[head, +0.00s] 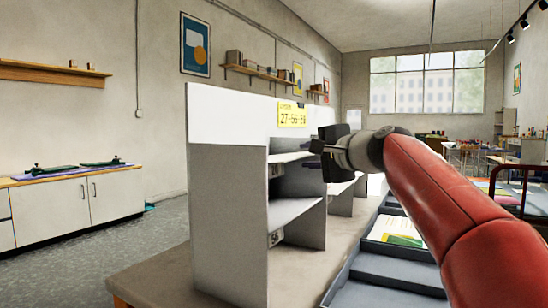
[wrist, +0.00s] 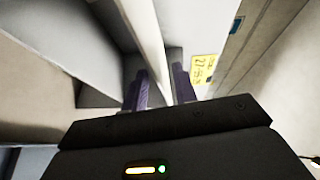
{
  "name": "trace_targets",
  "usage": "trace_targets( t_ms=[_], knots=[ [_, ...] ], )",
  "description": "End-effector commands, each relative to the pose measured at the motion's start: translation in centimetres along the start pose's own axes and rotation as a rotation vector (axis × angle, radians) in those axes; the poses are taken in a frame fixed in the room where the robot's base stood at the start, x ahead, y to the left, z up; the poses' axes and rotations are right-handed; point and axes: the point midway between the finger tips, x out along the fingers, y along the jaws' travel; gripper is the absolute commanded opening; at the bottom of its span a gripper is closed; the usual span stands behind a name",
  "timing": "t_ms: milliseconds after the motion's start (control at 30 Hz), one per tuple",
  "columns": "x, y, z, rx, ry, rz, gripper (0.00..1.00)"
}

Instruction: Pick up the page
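A page (head: 400,230) with a green and yellow picture lies in a dark grey tray on the right side of the table in the head view. It looks flat, and my red arm covers part of the area beside it. My gripper (head: 313,155) is up at the grey shelf unit, left of and above the page. In the wrist view my gripper's two purple fingers (wrist: 160,84) stand apart, with a pale panel edge showing between them. I cannot tell whether that edge lies between the fingers or behind them. No page shows in the wrist view.
A grey shelf unit (head: 228,190) with open compartments stands on the table (head: 165,278). A yellow number card (head: 292,115) is on its top panel and also shows in the wrist view (wrist: 205,68). More dark trays (head: 385,272) line the right side.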

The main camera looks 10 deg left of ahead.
Motion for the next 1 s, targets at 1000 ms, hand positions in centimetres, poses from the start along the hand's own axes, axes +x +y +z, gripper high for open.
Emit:
trace_targets(
  t_ms=[1000],
  knots=[
    [-0.7,-2.3,-0.4,-0.002,0.0,0.0,0.0]
  ],
)
